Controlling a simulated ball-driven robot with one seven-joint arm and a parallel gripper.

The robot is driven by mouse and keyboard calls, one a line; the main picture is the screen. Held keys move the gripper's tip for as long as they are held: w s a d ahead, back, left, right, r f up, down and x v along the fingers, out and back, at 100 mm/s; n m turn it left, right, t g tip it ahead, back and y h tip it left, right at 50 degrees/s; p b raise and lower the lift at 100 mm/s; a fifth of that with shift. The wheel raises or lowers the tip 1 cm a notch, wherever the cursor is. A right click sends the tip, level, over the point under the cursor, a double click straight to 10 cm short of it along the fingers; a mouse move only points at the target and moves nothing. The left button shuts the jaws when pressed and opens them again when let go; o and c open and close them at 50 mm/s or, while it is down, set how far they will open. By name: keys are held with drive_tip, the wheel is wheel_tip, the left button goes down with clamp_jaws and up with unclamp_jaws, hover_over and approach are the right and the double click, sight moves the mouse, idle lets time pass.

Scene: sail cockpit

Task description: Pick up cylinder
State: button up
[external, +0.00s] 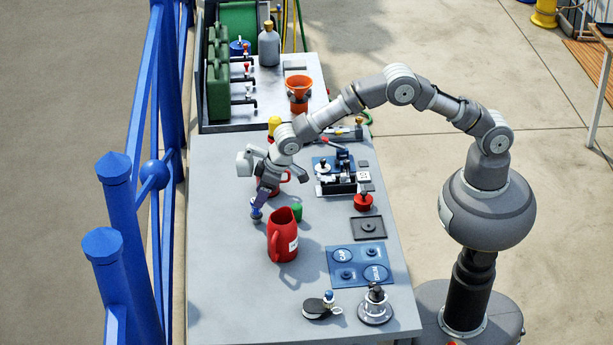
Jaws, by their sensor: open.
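My gripper (261,198) points down over the left part of the grey table (225,280), its jaws open. A small blue and pale upright piece (256,213) stands at the fingertips. I cannot tell whether the fingers touch it or surround it. A short green cylinder (297,212) stands to the right, partly hidden behind a red jug (284,240). Which of these is the task's cylinder cannot be told from this view. A second red vessel (285,177) is mostly hidden behind my gripper.
A blue panel (345,280) lies at the right front, near a winch-like metal fitting (375,305) and a black block (320,307). A black rack (337,177) stands right of my gripper. Blue railings (118,210) run along the left. The table's left front is clear.

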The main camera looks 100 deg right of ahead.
sight(256, 211)
drive_tip(key=b+x, duration=0.1)
drive_tip(key=x, duration=0.3)
drive_tip(key=shift+w+d+f, duration=0.15)
drive_tip(key=shift+w, duration=0.1)
drive_tip(key=c, duration=1.1)
drive_tip(key=shift+o, duration=0.2)
